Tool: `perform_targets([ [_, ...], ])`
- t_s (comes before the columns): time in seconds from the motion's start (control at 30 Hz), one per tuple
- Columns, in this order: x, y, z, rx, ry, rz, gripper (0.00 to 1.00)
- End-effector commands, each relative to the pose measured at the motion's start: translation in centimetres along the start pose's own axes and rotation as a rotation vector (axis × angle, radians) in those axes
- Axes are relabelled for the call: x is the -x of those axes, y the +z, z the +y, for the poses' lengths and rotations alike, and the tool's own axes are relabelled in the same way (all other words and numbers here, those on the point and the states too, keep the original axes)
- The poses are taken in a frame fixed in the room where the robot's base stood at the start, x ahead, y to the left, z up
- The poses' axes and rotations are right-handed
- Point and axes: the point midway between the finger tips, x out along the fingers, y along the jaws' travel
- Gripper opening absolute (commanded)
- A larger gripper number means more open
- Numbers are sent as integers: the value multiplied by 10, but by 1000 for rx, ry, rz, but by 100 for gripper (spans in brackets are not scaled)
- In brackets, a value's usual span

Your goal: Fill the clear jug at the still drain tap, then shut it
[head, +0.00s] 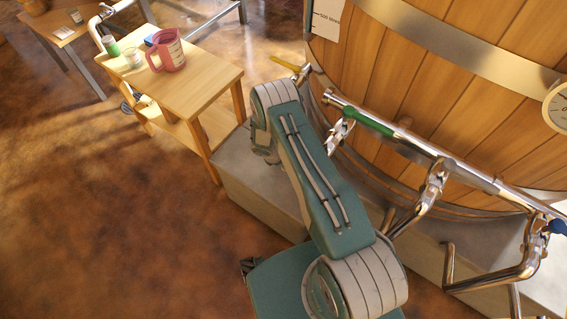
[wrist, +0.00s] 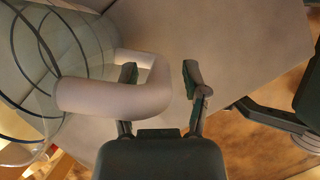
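In the wrist view a clear jug (wrist: 30,75) with dark rings fills the left side, and its thick pale handle (wrist: 110,97) reaches toward the middle. My gripper (wrist: 160,82) has its fingers spread apart. The left finger shows inside the handle loop, and the right finger is just outside it, with a small gap visible. In the head view my arm hides the gripper and the jug. The wooden vat (head: 440,90) stands at the right. A yellow lever (head: 285,64) juts from its lower left side. I cannot tell which fitting is the drain tap.
A steel pipe (head: 455,160) with a green grip (head: 367,121) and a blue knob (head: 558,227) runs past the vat. A grey plinth (head: 235,170) lies below. A wooden cart (head: 205,75) holds a pink jug (head: 168,52) and small containers. Floor at left is clear.

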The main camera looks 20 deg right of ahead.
Motion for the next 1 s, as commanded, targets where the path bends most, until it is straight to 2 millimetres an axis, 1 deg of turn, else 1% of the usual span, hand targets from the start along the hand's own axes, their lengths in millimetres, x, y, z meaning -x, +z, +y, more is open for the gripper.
perform_targets([
  [0.33, 1, 0, 0, 0, 0, 0, 67],
  [0.47, 12, 0, 1, 1, 2, 0, 67],
  [0.57, 29, 0, 1, 2, 3, 0, 67],
  [0.8, 78, -1, 2, 1, 3, -1, 67],
  [0.9, 96, -1, 1, 1, 2, 0, 67],
  [1.0, 109, -1, 1, 1, 1, 0, 67],
])
